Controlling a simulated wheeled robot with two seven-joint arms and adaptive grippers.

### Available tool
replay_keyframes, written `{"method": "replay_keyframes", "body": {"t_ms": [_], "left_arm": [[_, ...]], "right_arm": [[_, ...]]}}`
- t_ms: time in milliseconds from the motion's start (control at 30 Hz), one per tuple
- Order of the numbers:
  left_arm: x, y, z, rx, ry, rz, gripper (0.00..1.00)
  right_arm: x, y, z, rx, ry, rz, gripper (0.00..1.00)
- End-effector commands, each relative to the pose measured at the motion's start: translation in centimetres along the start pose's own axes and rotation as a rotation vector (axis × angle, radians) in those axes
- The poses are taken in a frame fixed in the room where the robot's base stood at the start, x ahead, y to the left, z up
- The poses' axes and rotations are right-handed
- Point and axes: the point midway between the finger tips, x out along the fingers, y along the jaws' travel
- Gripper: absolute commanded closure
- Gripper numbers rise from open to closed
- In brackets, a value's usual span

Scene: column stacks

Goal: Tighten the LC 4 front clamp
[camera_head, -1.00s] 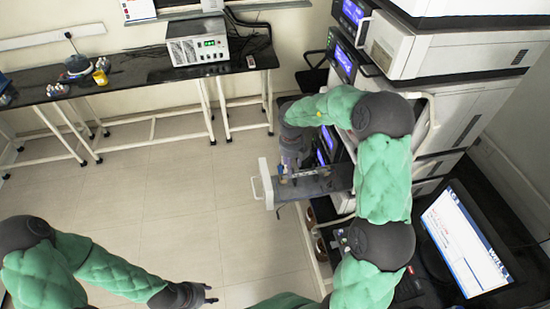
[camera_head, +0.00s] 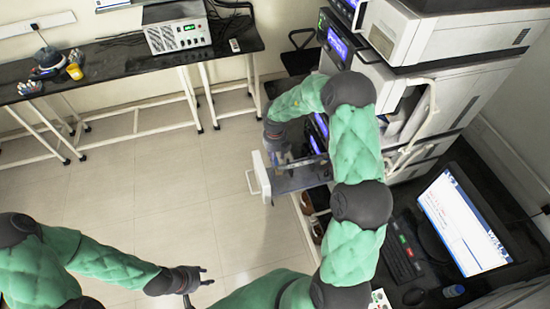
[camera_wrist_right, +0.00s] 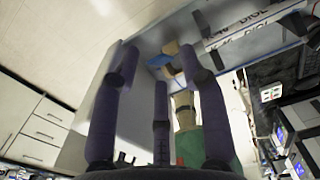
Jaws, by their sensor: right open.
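In the head view a pulled-out grey drawer (camera_head: 296,180) with a white front and handle juts from the instrument stack. My right gripper (camera_head: 284,158) is over the drawer near its front. In the right wrist view its dark purple fingers (camera_wrist_right: 160,75) are spread open with nothing clearly between them. A white labelled column (camera_wrist_right: 255,22) lies beyond the fingers at the upper right. A small tan and blue part (camera_wrist_right: 168,58) shows between the fingers; I cannot tell if it is the clamp. My left gripper (camera_head: 206,276) is open and empty above the floor.
The instrument stack (camera_head: 425,60) rises behind the drawer. A monitor (camera_head: 463,222) and keyboard (camera_head: 402,255) stand on a black desk to the right. A bench with a power unit (camera_head: 178,38) runs along the back wall. The floor (camera_head: 165,190) left of the drawer is clear.

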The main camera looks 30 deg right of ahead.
Motion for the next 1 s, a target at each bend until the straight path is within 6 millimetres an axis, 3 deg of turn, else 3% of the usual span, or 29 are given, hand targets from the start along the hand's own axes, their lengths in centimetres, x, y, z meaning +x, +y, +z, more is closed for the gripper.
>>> {"method": "replay_keyframes", "body": {"t_ms": [200, 500, 667, 1000], "left_arm": [[0.0, 0.0, 0.0, 0.000, 0.000, 0.000, 0.60], [0.0, 0.0, 0.0, 0.000, 0.000, 0.000, 0.60], [0.0, 0.0, 0.0, 0.000, 0.000, 0.000, 0.60], [0.2, -0.1, 0.0, 0.000, 0.000, 0.000, 0.60]], "right_arm": [[1.5, -0.1, 0.1, 0.000, -0.001, 0.000, 0.57], [1.7, 0.0, 0.1, 0.000, -0.002, 0.000, 0.57], [1.7, 0.0, 0.1, 0.000, -0.002, 0.000, 1.00], [1.7, -0.1, 0.0, -0.001, -0.016, 0.000, 1.00]]}}
